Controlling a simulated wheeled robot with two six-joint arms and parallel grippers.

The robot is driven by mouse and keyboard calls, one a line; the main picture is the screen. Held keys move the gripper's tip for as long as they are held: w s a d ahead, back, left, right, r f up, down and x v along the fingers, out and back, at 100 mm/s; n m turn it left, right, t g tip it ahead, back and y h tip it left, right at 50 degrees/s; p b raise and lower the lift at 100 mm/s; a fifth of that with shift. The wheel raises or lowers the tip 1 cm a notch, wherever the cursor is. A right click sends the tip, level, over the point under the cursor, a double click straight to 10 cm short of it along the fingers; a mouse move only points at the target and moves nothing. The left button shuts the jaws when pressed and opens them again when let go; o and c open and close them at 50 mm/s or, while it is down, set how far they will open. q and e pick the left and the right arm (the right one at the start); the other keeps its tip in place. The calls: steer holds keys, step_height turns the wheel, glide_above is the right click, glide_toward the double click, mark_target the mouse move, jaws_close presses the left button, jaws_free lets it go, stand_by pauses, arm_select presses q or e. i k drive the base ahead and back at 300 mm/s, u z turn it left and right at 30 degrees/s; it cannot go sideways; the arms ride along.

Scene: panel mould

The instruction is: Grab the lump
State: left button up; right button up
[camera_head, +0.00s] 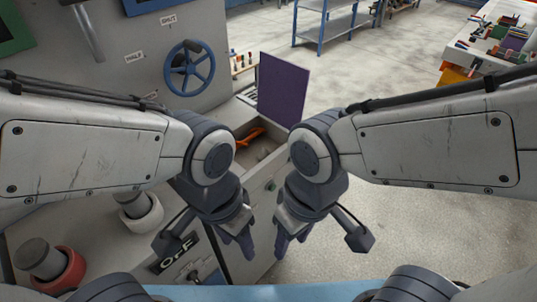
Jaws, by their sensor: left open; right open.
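I cannot clearly make out a lump. A grey box with an open top (268,172) stands in the middle, behind my grippers, with an orange item (250,136) inside it. Part of the box's inside is hidden by my arms. My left gripper (241,247) points down in front of the box, open with nothing seen between its fingers. My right gripper (287,243) hangs close beside it to the right, also open and apparently empty.
A purple panel (282,88) stands upright behind the box. A grey machine with a blue handwheel (189,68) stands at the left. Two round-based knobs, one white (140,212) and one red (67,272), sit at lower left. Open floor (400,225) lies to the right.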

mark_target(263, 153)
steer(key=k, duration=0.5)
steer(key=z, duration=0.95)
steer(key=i, duration=0.85)
steer(key=u, duration=1.8)
